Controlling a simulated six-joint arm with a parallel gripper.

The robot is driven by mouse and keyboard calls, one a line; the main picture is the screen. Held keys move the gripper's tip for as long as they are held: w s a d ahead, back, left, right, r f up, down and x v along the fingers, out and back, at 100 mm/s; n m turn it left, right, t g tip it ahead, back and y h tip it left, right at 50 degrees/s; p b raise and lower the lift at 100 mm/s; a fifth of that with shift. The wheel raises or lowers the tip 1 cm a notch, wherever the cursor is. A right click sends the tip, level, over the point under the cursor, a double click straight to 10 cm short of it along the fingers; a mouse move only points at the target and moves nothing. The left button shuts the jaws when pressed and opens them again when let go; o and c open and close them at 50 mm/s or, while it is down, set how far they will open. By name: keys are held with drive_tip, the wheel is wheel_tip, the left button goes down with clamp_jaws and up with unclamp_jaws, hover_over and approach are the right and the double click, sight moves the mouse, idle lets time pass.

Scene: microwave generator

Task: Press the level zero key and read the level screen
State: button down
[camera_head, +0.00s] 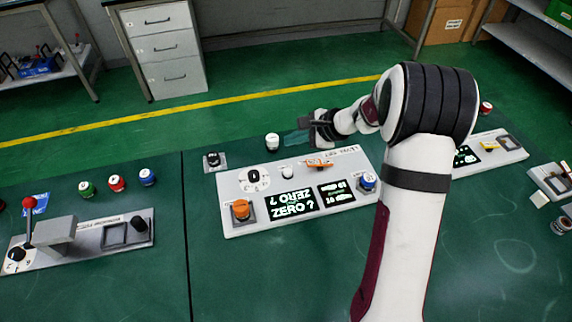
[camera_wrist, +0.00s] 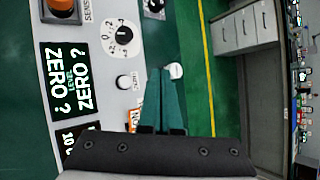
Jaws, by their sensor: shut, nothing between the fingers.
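The level panel (camera_head: 300,224) is a pale board on the green bench. Its level screen (camera_head: 293,205) reads "ZERO ?" in white on black, once upright and once inverted; it also shows in the wrist view (camera_wrist: 67,80). The zero key is a round white button (camera_head: 287,172), seen in the wrist view (camera_wrist: 124,81) beside a small label that seems to read ZERO. My gripper (camera_head: 291,139) has teal fingers, shut and empty. They appear over the bench behind the panel's back edge, apart from the key; in the wrist view the fingertips (camera_wrist: 160,72) are right of it.
The panel also carries a black dial (camera_head: 253,178), an orange knob (camera_head: 241,210), a blue knob (camera_head: 368,182), an orange part (camera_head: 318,164) and a smaller screen (camera_head: 336,193). A white-capped object (camera_head: 272,142) stands behind it, near my fingers. Another panel (camera_head: 90,240) lies left.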

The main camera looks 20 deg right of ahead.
sight(292, 172)
drive_tip(key=shift+f, duration=4.4)
drive_tip(key=shift+f, duration=0.4)
drive_tip(key=shift+f, duration=0.55)
drive_tip(key=shift+r, duration=1)
